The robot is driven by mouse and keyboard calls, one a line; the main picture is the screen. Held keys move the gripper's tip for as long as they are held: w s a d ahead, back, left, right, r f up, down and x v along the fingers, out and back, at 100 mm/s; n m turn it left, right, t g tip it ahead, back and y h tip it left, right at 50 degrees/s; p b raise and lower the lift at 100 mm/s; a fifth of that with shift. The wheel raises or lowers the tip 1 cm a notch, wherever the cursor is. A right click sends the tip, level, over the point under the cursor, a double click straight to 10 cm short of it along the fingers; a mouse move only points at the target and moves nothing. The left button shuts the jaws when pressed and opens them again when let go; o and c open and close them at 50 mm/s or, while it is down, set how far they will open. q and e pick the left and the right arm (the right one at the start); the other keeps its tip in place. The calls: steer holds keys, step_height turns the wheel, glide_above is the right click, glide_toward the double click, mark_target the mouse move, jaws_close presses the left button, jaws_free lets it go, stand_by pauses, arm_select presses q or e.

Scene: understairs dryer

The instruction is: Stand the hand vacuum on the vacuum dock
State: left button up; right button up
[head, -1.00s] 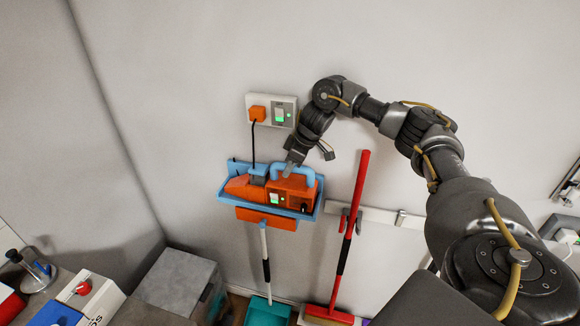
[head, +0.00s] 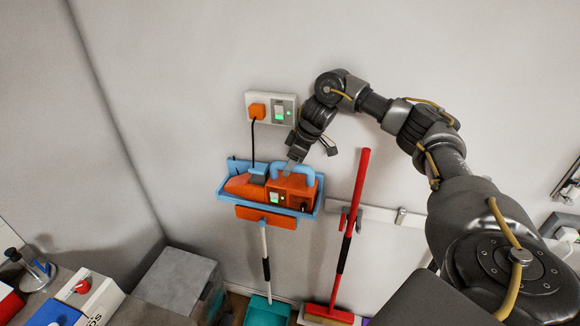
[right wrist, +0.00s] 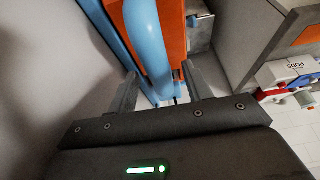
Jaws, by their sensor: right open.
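The hand vacuum (head: 291,190) is orange with a light-blue loop handle and a small green light. It sits in the vacuum dock (head: 226,190), a blue wall tray with an orange front below. My right gripper (head: 310,157) is just above the vacuum's handle, its fingers apart. In the right wrist view the blue handle (right wrist: 148,45) runs between the open fingers (right wrist: 158,92), with the orange body (right wrist: 172,30) behind it. I cannot tell whether a finger touches the handle. My left gripper is not in view.
A wall socket (head: 284,110) with an orange plug and black cord is above the dock. A red broom (head: 349,205) hangs to the right and a teal-headed one (head: 266,310) stands below. A grey box (head: 178,278) and a counter are at lower left.

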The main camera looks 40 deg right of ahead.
steer(key=p+v, duration=0.1)
steer(key=v, duration=0.8)
steer(key=shift+r+p, duration=0.3)
steer(key=shift+s, duration=0.1)
